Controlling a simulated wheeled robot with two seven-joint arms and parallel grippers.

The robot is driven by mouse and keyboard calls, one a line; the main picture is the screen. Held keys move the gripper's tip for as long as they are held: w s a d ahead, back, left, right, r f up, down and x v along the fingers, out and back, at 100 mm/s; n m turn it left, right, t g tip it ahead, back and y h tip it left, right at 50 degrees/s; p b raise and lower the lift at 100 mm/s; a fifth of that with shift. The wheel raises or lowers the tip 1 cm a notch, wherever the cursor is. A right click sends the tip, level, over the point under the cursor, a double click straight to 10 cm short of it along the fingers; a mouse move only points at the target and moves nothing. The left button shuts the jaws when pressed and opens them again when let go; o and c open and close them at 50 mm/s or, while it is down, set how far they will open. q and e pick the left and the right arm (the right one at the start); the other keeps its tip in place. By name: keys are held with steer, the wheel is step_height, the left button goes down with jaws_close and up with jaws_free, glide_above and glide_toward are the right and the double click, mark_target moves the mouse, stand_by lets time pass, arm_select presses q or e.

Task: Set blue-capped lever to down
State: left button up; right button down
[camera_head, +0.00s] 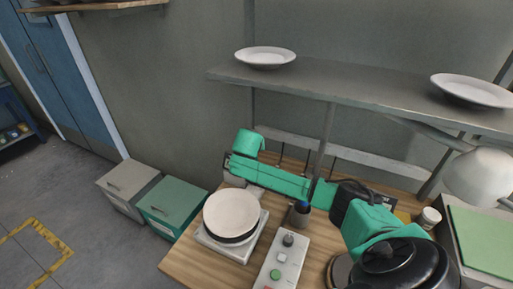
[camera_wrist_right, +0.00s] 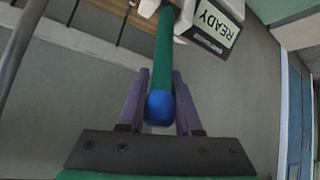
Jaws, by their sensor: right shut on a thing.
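In the right wrist view, the lever (camera_wrist_right: 164,55) is a green rod with a round blue cap (camera_wrist_right: 160,107) at its near end. It runs from the top of the picture toward the camera, next to a box with a READY sign (camera_wrist_right: 215,22). My right gripper (camera_wrist_right: 161,77) has purple fingers on both sides of the rod and is shut on the lever, with the cap toward the palm. My left gripper is not in view.
A plate-topped white device (camera_head: 231,216) and a button panel (camera_head: 281,259) stand on the wooden table (camera_head: 185,263), in front of my right arm. A shelf (camera_head: 345,86) with two plates hangs above.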

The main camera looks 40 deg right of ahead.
steer(key=shift+s+a+f+t+h+b, duration=0.2)
steer(key=shift+s+a+t+h+b, duration=0.2)
steer(key=shift+a+h+b, duration=0.35)
steer(key=shift+d, duration=0.1)
steer(key=c, duration=0.6)
jaws_free()
steer(key=shift+r, duration=0.1)
steer(key=b+v, duration=0.3)
steer(key=v, duration=1.1)
steer(key=shift+s+b, duration=0.25)
steer(key=shift+b, duration=0.1)
